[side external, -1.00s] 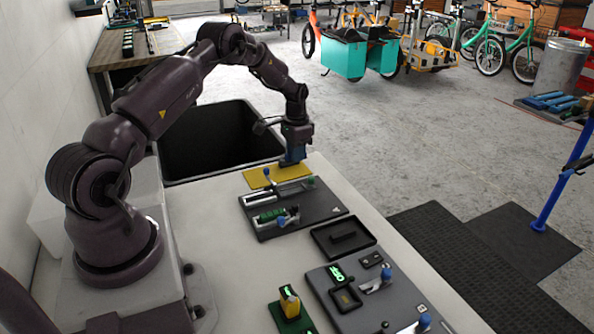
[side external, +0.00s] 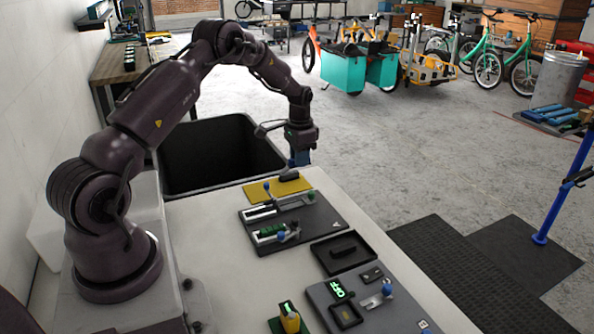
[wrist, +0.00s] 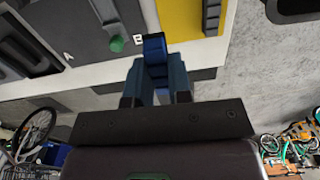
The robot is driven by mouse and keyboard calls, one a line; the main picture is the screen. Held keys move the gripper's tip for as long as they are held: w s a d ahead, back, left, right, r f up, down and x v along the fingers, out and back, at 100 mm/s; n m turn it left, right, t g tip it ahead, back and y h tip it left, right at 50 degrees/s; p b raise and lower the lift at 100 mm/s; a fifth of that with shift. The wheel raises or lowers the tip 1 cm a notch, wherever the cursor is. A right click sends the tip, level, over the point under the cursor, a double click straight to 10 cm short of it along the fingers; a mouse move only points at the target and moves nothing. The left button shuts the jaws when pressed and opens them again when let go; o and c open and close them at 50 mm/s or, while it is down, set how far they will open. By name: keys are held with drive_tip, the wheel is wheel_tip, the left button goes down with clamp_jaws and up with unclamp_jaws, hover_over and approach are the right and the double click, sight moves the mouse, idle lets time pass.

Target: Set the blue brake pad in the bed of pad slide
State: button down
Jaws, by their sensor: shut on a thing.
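My gripper (side external: 299,160) is shut on the blue brake pad (wrist: 154,50), which shows between the two blue fingers in the wrist view. In the side view the gripper hangs above the yellow mat (side external: 262,192), and the pad is hard to tell from the fingers. I cannot tell which fixture is the pad slide.
A dark block (side external: 289,177) sits on the yellow mat below my gripper. A black tray (side external: 343,253) lies between the plates. A green block with a yellow piece (side external: 289,319) stands at the front. A large black bin (side external: 220,155) is behind the table.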

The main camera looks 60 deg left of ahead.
hover_over(292, 206)
drive_tip(key=shift+f, duration=0.6)
drive_tip(key=shift+s+f, duration=0.1)
drive_tip(key=shift+f, duration=2.2)
drive_tip(key=shift+f, duration=0.9)
drive_tip(key=c, duration=1)
unclamp_jaws()
drive_tip(key=shift+o, duration=0.2)
drive_tip(key=shift+r, duration=0.15)
